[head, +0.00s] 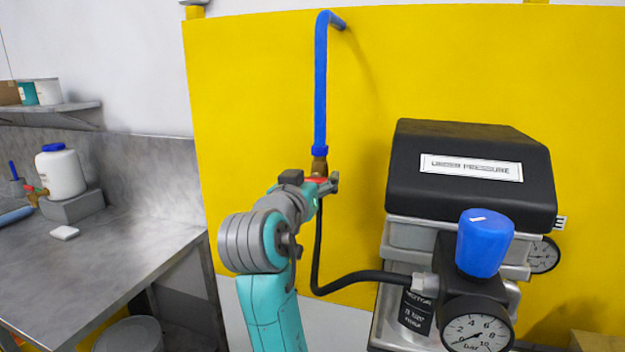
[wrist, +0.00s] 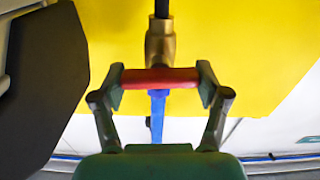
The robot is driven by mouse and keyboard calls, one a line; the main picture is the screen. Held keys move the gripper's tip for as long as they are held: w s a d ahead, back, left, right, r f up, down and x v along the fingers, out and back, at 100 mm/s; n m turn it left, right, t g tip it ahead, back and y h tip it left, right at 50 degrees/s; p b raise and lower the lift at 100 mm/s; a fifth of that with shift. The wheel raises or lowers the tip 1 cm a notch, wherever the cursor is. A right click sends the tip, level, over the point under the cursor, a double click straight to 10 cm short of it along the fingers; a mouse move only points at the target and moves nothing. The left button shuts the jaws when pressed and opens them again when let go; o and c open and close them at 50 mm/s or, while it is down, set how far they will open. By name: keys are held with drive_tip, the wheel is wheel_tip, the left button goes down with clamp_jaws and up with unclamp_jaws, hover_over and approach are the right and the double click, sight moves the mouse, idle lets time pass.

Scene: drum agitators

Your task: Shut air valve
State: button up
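The air valve has a brass body (wrist: 160,45) with a red lever (wrist: 159,78) that lies crosswise to the pipe line in the wrist view. In the head view the brass part (head: 319,167) sits at the lower end of the blue pipe, and a little of the red lever (head: 317,180) shows above my gripper (head: 325,190). In the wrist view my gripper (wrist: 161,80) has its fingers wide apart, with the lever spanning the gap between them. The lever's ends reach close to both fingertips; whether they touch, I cannot tell.
The blue pipe (head: 321,80) rises along the yellow panel (head: 255,95). A black hose (head: 340,285) runs from the valve to the regulator with a blue knob (head: 484,243) and gauge. A black-covered motor (head: 470,175) stands right. A metal bench (head: 110,250) is at left.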

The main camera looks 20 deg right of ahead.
drive_tip(key=shift+m, duration=0.5)
drive_tip(key=o, duration=1.2)
drive_tip(key=shift+c, duration=0.2)
drive_tip(key=v, duration=1.2)
